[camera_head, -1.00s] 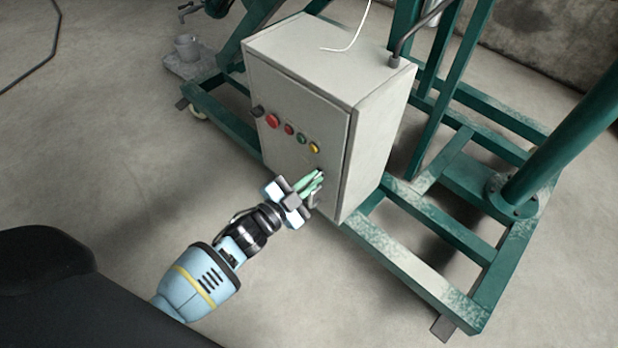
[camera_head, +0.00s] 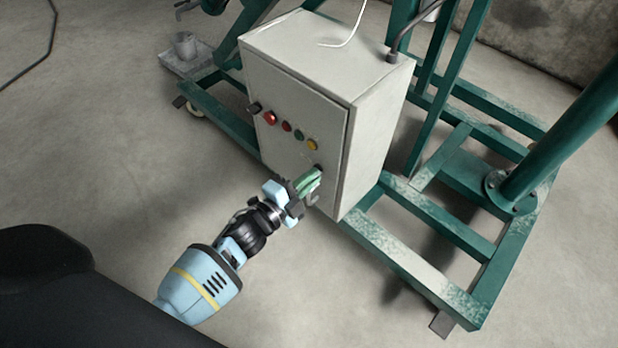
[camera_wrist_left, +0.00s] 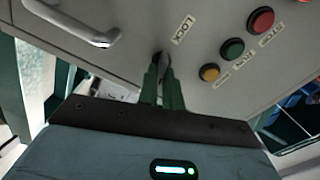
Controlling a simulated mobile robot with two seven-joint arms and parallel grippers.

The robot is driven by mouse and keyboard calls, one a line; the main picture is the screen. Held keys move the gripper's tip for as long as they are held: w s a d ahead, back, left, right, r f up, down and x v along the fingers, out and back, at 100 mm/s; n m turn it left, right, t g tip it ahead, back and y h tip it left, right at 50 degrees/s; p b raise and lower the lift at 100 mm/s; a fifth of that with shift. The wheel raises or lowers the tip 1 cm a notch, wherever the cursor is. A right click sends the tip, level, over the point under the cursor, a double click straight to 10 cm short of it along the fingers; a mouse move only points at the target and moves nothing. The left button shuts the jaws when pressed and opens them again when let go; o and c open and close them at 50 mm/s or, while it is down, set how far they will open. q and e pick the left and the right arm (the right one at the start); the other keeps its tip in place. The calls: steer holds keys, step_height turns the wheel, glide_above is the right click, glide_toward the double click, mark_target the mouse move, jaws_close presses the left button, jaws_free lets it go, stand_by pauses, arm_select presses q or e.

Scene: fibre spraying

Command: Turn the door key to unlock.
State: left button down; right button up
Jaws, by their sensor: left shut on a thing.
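The grey control cabinet (camera_head: 300,110) stands on a green metal frame. My left gripper (camera_head: 314,178) is at the lower right of its door, shut on the key at the lock. In the left wrist view the green fingers (camera_wrist_left: 160,82) close together at the dark lock (camera_wrist_left: 157,57), beside the "LOCK" label (camera_wrist_left: 182,29). The key itself is mostly hidden between the fingertips. The gripper looks rolled relative to the door in the wrist view. My right gripper is not in view.
A metal door handle (camera_wrist_left: 85,28) is close beside the fingers. Several buttons, among them a red one (camera_head: 269,118) and a yellow one (camera_head: 312,145), sit above the lock. Green frame beams (camera_head: 420,250) extend to the right.

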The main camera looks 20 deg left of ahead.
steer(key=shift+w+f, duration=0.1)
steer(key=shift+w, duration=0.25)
arm_select(q)
steer(key=c, duration=1.6)
jaws_free()
steer(key=shift+o, duration=0.2)
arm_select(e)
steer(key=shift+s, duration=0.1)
